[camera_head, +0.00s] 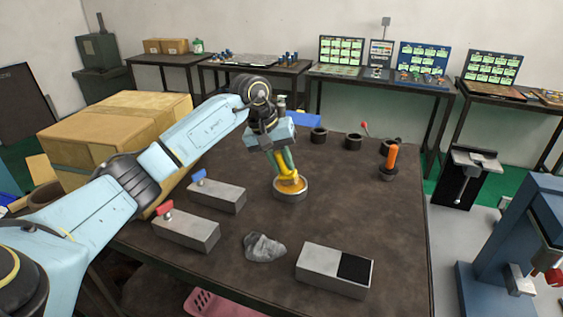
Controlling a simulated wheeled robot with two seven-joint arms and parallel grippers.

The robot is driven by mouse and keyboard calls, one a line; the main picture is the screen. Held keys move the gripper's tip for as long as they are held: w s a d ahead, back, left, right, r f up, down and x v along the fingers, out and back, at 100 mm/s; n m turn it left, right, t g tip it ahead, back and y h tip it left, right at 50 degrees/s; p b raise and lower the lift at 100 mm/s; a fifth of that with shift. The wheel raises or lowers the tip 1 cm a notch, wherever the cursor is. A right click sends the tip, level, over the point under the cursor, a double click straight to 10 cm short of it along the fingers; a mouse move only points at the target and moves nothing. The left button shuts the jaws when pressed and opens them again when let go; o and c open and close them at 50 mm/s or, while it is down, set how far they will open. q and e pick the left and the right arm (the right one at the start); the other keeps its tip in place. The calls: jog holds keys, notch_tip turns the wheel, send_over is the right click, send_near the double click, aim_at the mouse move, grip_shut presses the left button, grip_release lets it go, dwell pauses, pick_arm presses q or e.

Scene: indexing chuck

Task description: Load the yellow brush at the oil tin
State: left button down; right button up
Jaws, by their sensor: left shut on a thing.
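My left gripper (277,152) points down over the round oil tin (291,193) in the middle of the dark table. It is shut on the yellow brush (288,174), whose lower end is at the tin's mouth, over or in the amber oil. The gripper hides the upper part of the brush, and I cannot tell how deep the tip is. My right gripper is not in view.
Grey blocks with a blue knob (217,195) and a red knob (186,230) stand left. A grey rag (264,248) and a block with a black pad (334,269) lie in front. An orange-handled tool (391,163) and dark cups (353,141) stand right and behind.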

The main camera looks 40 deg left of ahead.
pick_arm(q)
jog(key=shift+f, duration=0.15)
dwell(0.4)
jog(key=shift+r+p, duration=2.05)
jog(key=shift+r, duration=1.55)
jog(key=shift+f, duration=0.1)
